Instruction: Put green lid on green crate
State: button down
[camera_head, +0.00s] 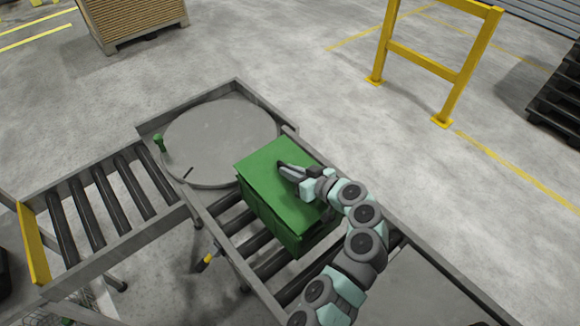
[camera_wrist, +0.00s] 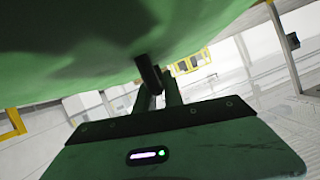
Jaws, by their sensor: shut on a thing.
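The green lid (camera_head: 270,164) is a flat green panel lying over the top of the green crate (camera_head: 298,243), which stands on the roller conveyor. Whether the lid is fully seated all round cannot be told. My gripper (camera_head: 283,167) is at the lid's upper right part, with its jaws shut on the lid. The exact grip spot is hidden. In the wrist view the green lid (camera_wrist: 130,40) fills the upper part, close to the fingers (camera_wrist: 158,82).
A round grey turntable (camera_head: 222,140) lies beyond the crate. A roller conveyor (camera_head: 110,200) runs off to the left. A small green post (camera_head: 159,143) stands at the turntable's edge. A metal side rail (camera_head: 440,265) borders the line. A yellow barrier (camera_head: 425,65) stands farther back.

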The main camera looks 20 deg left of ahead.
jog(key=shift+f, duration=0.75)
jog(key=shift+f+b, duration=1.2)
jog(key=shift+b, duration=0.25)
jog(key=c, duration=1.4)
grip_release()
jog(key=shift+o, duration=0.2)
jog(key=shift+d, duration=0.1)
jog(key=b+v, duration=0.2)
jog(key=v, duration=0.8)
jog(key=shift+s+d+r, duration=0.1)
jog(key=shift+d+r, duration=0.1)
jog(key=shift+d, duration=0.05)
